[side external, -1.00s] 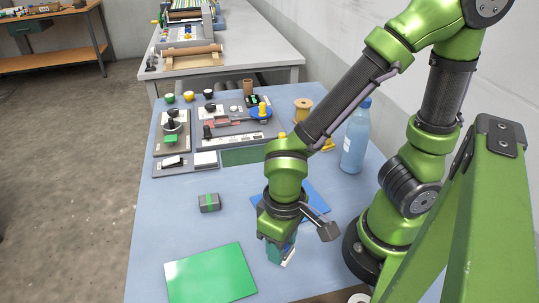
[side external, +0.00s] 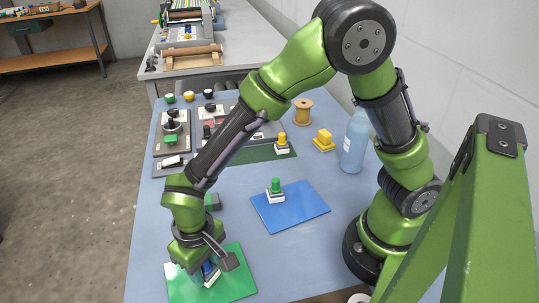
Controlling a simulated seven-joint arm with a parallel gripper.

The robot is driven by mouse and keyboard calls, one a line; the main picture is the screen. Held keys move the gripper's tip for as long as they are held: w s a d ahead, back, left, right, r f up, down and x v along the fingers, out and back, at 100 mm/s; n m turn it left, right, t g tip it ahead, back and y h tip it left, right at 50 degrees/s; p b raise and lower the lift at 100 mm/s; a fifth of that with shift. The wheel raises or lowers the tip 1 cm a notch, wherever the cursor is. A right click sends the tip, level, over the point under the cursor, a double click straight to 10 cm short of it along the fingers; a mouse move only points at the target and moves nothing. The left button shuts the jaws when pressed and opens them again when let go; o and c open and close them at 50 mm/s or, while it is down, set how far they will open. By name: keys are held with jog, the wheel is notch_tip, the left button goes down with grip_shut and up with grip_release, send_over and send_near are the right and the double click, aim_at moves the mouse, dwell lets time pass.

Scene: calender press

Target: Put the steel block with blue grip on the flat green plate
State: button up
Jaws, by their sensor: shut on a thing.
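The flat green plate (side external: 236,284) lies at the front left of the blue table. My gripper (side external: 206,274) is over this plate, pointing down. It is shut on the steel block with blue grip (side external: 209,268), which is mostly hidden by my gripper; a bit of blue and a pale lower part show. The block is at or just above the plate's surface; I cannot tell whether it touches.
A blue plate (side external: 305,213) holds a block with green grip (side external: 275,190). A grey block with green stripe (side external: 213,201) is partly behind my arm. Farther back are a yellow block (side external: 323,140), a spool (side external: 302,111), a bottle (side external: 355,142) and control panels (side external: 172,143).

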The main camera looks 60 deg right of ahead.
jog(key=shift+f, duration=0.4)
jog(key=o, duration=1.1)
jog(key=shift+r, duration=0.1)
notch_tip(320, 180, up, 12)
jog(key=s+d+r+m+t, duration=0.1)
jog(key=d+r+t, duration=0.1)
jog(key=d, duration=0.5)
jog(key=s+d+r+m+t+y, duration=0.1)
jog(key=s+d+r+t, duration=0.1)
jog(key=d+r, duration=0.3)
jog(key=s+d+r+m+t+y, duration=0.1)
jog(key=s+d+r+m+t, duration=0.1)
jog(key=d, duration=0.7)
jog(key=shift+r+t, duration=0.6)
jog(key=shift+r, duration=0.2)
